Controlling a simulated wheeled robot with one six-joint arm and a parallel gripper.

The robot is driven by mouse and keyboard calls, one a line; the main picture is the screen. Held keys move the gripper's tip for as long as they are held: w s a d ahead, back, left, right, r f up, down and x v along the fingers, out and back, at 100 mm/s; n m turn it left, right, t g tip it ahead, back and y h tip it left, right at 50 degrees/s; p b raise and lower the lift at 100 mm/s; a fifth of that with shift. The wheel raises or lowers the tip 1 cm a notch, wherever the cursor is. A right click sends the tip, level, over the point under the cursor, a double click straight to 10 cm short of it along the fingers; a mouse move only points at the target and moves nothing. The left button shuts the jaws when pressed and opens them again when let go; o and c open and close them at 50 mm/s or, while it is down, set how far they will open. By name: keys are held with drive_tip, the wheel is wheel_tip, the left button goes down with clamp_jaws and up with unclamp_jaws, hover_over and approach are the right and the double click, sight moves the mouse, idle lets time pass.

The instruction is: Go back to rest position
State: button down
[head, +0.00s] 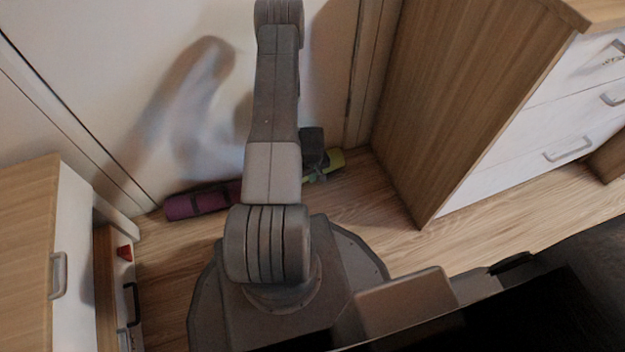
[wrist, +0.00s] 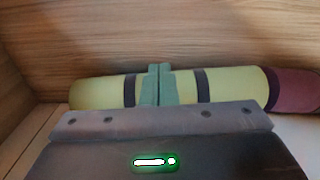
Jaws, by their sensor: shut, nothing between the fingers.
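My gripper (head: 317,176) hangs low, partly hidden behind my arm in the head view. In the wrist view, its two grey-green fingers (wrist: 156,84) are together and hold nothing. They overlap a rolled mat (wrist: 102,93) in the picture; I cannot tell whether they touch it. The mat is yellow-green with dark straps and has a purple part at the right. In the head view, the mat's purple part (head: 196,204) lies on the floor along the wall. Its yellow-green end (head: 337,158) shows to the right of my arm, which hides the middle.
A wooden dresser (head: 455,95) with white drawers stands at the right. At the left is a cabinet (head: 28,240) with a white front. A red object (head: 125,253) shows beside it, lower down. Some floor (head: 385,205) is clear before the dresser.

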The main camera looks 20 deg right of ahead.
drive_tip(key=shift+r, duration=0.5)
